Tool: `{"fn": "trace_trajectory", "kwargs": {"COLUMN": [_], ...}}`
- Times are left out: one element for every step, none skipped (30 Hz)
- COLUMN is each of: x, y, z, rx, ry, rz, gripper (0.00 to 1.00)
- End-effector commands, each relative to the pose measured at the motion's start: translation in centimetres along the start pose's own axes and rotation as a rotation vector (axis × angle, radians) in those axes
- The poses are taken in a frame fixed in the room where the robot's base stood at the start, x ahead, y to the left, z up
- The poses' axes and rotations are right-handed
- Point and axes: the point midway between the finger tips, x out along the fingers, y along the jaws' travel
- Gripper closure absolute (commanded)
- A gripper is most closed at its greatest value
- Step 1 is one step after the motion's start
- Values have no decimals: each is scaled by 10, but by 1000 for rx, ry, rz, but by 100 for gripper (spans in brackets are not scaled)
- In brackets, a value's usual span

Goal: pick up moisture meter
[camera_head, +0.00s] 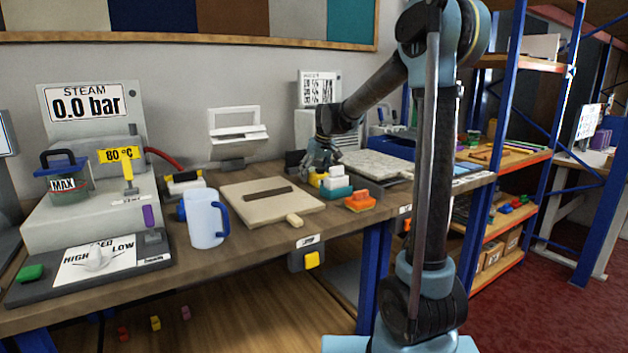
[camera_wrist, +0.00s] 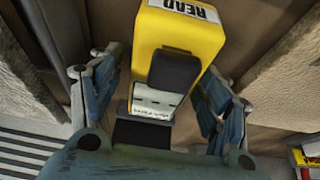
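The yellow device with a READ label (camera_wrist: 195,40), which I take to be the moisture meter, lies between my gripper's fingers in the wrist view. It has a dark block and a pale printed panel on its near end. My gripper (camera_wrist: 160,75) is open, one finger on each side of it, with a narrow gap at the left finger; contact at the right finger is unclear. In the head view my gripper (camera_head: 322,165) is low over the workbench, beside a yellow patch (camera_head: 317,180) that seems to be the same device, partly hidden.
White-and-teal (camera_head: 337,191) and orange (camera_head: 360,202) items stand close by on the workbench (camera_head: 240,240). A beige board (camera_head: 255,212) with a dark strip and a blue-handled jug (camera_head: 205,218) are to the left. A pale textured slab (camera_head: 375,164) lies to the right.

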Motion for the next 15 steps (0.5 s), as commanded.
{"fn": "trace_trajectory", "kwargs": {"x": [0,0,0,0,0,0,0,0,0,0,0,0,0,0,-1], "y": [0,0,0,0,0,0,0,0,-1,-2,-2,-2,-2,-2,-2], "z": [0,0,0,0,0,0,0,0,-1,-1,-1,-1,-1,-1,-1], "rx": [0,0,0,0,0,0,-1,-1,-1,-2,-2,-2,-2,-2,-2], "ry": [0,0,0,0,0,0,0,0,0,0,0,0,0,0,0], "rz": [0,0,0,0,0,0,0,0,0,-1,-1,-1,-1,-1,-1], "gripper": [46,53,62,69,76,82,82,82,82,82,82,82,82,82,82]}}
